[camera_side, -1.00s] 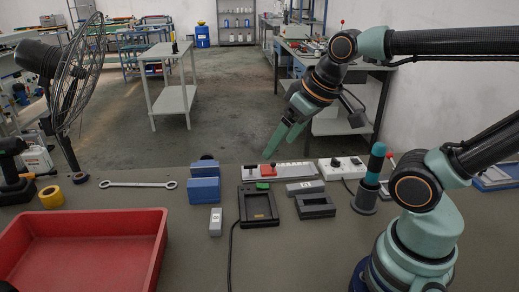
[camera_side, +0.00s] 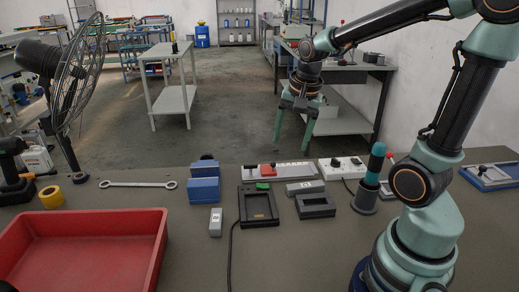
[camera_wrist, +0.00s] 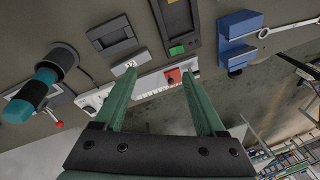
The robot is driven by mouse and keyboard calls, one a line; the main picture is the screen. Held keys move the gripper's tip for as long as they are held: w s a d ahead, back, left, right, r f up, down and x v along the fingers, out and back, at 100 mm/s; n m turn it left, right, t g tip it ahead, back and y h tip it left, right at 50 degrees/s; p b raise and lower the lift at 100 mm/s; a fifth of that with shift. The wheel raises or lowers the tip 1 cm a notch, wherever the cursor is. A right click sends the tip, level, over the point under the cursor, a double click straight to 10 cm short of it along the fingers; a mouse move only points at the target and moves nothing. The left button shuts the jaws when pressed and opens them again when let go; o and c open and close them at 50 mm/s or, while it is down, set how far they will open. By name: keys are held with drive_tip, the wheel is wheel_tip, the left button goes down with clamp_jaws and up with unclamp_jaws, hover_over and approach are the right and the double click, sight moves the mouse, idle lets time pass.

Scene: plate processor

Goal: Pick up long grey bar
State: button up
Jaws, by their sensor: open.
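The long grey bar (camera_side: 305,187) lies flat on the table, just behind a black open frame and in front of a pale grey strip. In the wrist view the bar (camera_wrist: 129,66) is near the tip of the left finger, partly hidden by it. My gripper (camera_side: 291,145) is open and empty, high above the back of the table, its fingers pointing down and apart. In the wrist view the two fingers of my gripper (camera_wrist: 155,75) are spread wide with nothing between them.
The black frame (camera_side: 315,206) and a black tray (camera_side: 258,207) are in front.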

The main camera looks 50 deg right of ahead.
sight(304, 185)
drive_tip(key=d+f+m+g, duration=0.2)
drive_tip(key=d+f+m, duration=0.65)
drive_tip(key=m, duration=0.35)
drive_tip(key=shift+y, duration=0.4)
drive_tip(key=f, duration=0.7)
drive_tip(key=d+f, duration=0.1)
drive_tip(key=f, duration=0.3)
drive_tip(key=shift+f, duration=0.15)
clamp_jaws()
